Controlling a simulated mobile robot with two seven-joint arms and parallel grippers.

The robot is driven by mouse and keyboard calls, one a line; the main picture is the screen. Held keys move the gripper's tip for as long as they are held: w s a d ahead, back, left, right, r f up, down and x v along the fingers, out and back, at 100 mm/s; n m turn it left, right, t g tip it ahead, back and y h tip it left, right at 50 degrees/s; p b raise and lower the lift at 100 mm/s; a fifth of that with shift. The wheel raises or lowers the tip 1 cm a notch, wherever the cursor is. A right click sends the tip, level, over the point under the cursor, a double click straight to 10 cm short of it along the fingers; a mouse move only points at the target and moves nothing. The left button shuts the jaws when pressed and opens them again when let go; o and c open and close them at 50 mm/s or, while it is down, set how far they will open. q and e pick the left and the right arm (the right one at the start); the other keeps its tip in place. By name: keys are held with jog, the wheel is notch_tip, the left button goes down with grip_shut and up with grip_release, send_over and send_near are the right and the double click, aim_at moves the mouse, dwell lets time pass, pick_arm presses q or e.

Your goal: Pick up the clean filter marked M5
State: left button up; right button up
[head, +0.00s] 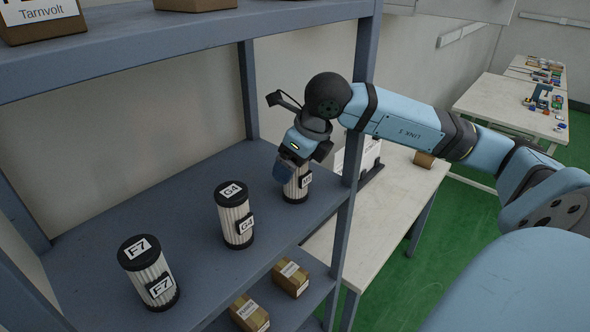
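A white pleated filter (296,188) with black end caps stands upright at the right end of the middle shelf. The small label on its side seems to read M5, but it is too small to be sure, and its top is hidden by my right gripper. My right gripper (286,169) comes in from the right and points down over this filter's top. A blue finger shows in front of the filter's upper part; I cannot tell whether the fingers are closed on it. My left gripper is not in view.
A filter marked G4 (235,215) and one marked F7 (148,273) stand on the same grey shelf (190,200). A shelf post (341,245) rises close to the arm. Cardboard boxes (290,278) lie below. A white table (395,200) stands to the right.

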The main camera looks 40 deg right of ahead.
jog(key=c, duration=1)
jog(key=shift+r, duration=0.1)
